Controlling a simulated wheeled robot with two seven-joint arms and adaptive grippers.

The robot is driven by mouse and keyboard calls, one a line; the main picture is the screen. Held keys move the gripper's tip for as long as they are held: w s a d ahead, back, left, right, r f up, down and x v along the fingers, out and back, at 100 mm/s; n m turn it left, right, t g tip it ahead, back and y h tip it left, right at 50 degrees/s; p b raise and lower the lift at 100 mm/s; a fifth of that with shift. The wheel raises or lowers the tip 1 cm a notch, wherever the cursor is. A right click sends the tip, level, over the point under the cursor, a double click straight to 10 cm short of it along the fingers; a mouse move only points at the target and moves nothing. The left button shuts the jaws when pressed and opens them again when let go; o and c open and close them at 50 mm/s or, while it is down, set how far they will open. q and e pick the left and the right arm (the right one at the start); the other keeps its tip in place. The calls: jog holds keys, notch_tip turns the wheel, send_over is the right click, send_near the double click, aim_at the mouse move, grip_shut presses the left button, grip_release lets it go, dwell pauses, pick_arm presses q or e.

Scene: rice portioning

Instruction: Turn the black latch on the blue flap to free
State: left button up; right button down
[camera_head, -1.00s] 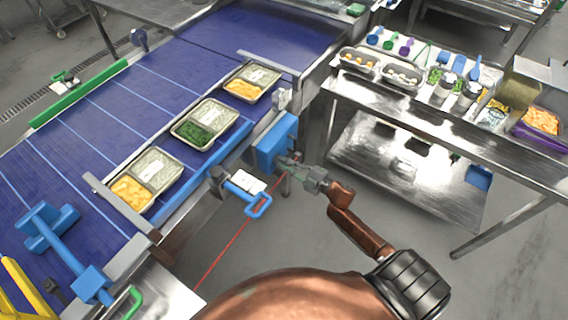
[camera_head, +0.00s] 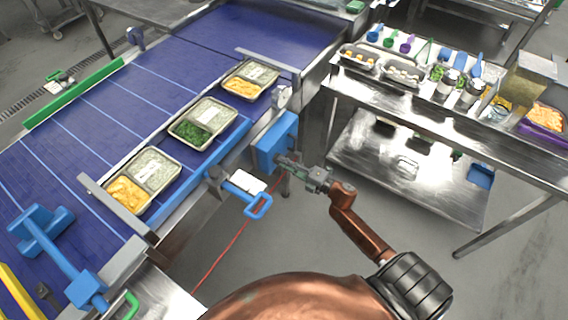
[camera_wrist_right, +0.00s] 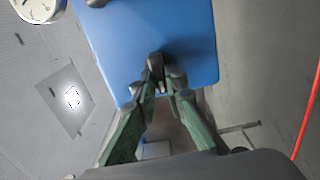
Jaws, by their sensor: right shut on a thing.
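The blue flap (camera_head: 272,147) stands at the right side of the conveyor in the head view. It fills the upper middle of the right wrist view (camera_wrist_right: 150,40). My right gripper (camera_head: 286,163) reaches the flap's lower right part. In the right wrist view its green fingers (camera_wrist_right: 163,88) close around a small black latch (camera_wrist_right: 157,66) at the flap's lower edge. The fingers hide much of the latch, and I cannot tell its exact angle. My left gripper does not show.
Trays of rice with toppings (camera_head: 203,123) sit on the blue conveyor (camera_head: 90,110). A blue handle with a white label (camera_head: 246,190) juts out left of my gripper. A steel table (camera_head: 440,122) with food containers stands at the right. Open floor lies below.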

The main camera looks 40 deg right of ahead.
dwell(0.3)
jog(key=c, duration=2)
grip_release()
jog(key=shift+o, duration=0.2)
jog(key=v, duration=1.2)
